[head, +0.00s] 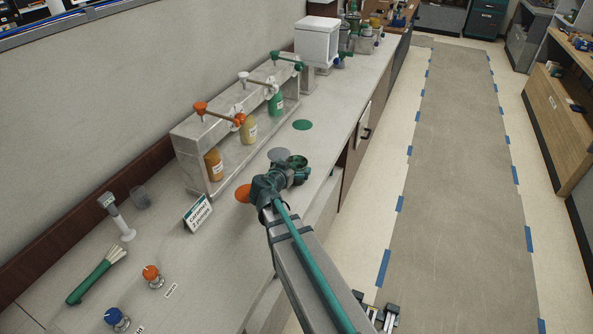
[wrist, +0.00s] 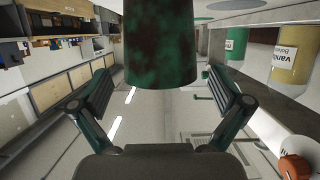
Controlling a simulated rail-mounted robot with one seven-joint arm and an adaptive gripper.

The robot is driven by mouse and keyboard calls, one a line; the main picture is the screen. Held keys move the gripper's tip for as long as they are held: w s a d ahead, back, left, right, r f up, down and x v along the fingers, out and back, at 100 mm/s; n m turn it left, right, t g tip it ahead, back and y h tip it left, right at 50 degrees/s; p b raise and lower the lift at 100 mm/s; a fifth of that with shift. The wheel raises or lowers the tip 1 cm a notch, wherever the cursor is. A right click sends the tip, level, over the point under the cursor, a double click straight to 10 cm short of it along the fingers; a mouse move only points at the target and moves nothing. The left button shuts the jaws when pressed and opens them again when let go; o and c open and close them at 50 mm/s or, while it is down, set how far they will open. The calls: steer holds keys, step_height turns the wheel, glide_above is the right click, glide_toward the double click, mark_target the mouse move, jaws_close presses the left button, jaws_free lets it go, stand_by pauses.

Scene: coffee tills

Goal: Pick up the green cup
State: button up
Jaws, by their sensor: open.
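The green cup (wrist: 160,45) is dark green with dark mottling. In the wrist view it fills the top middle, ahead of and between my finger tips, with a visible gap to each finger. In the head view its round open rim (head: 298,161) shows just beyond my gripper (head: 285,174), which hides part of it. My gripper (wrist: 158,78) is open, its two fingers spread wide to either side of the cup's line. I cannot tell how deep the cup sits between them.
Orange (head: 242,193), grey (head: 279,154) and green (head: 302,125) discs lie on the counter. A grey rack (head: 187,152) with orange, yellow and green pump bottles stands behind. A sign (head: 198,213) stands left of my gripper. The aisle floor (head: 440,190) is clear.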

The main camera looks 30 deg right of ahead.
steer(key=shift+p+x, duration=0.45)
steer(key=shift+x, duration=0.8)
steer(key=shift+w+d+f, duration=0.1)
steer(key=shift+d, duration=0.05)
steer(key=c, duration=1.2)
steer(key=shift+c, duration=0.2)
steer(key=shift+r+b, duration=0.95)
steer(key=shift+r, duration=0.2)
steer(key=s+a+r+b, duration=0.7)
steer(key=s+r+b, duration=0.3)
steer(key=s+b, duration=0.2)
steer(key=shift+a+r+b, duration=0.3)
steer(key=shift+b, duration=0.55)
